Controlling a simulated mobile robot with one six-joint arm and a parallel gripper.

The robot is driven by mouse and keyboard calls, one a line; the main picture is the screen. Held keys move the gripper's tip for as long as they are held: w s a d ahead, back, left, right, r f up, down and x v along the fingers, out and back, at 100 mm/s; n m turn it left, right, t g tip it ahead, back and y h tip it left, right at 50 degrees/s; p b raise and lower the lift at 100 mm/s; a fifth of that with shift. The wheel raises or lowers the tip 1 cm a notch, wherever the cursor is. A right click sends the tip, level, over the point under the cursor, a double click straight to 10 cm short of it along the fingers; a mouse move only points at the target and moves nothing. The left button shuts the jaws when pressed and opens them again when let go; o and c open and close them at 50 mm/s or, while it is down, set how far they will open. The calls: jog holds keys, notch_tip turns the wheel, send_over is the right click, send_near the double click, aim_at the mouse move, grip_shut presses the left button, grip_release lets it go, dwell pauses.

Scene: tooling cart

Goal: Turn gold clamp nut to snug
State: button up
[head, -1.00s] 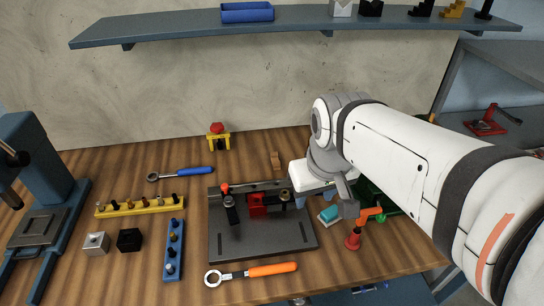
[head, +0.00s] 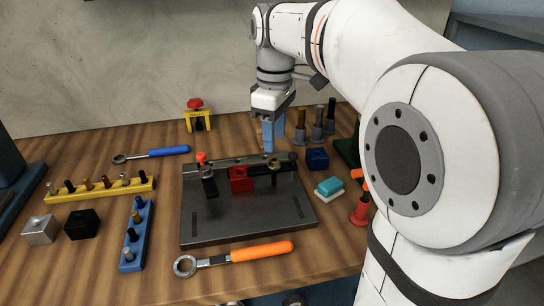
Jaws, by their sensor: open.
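A dark fixture plate (head: 245,222) lies on the wooden bench, with a red block (head: 240,180) against its back rail. A dark clamp (head: 209,184) stands left of the block. Another clamp stands right of it, with a small gold-brown nut (head: 274,165) on top. My gripper (head: 269,148) points down just behind and above this right clamp. Its blue fingers look empty and open. At this size I cannot tell whether a finger touches the nut, nor how tight the nut is.
An orange-handled wrench (head: 245,254) lies in front of the plate, and a blue-handled one (head: 160,153) behind left. Several dark-based posts (head: 318,130) stand right of my gripper. A blue block (head: 317,158) and a teal-and-white block (head: 329,187) sit right of the plate.

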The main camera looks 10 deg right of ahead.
aim_at(275, 160)
notch_tip(275, 160, down, 6)
jog(key=shift+r+b, duration=0.15)
jog(key=shift+b, duration=0.4)
jog(key=shift+c, duration=0.4)
grip_shut()
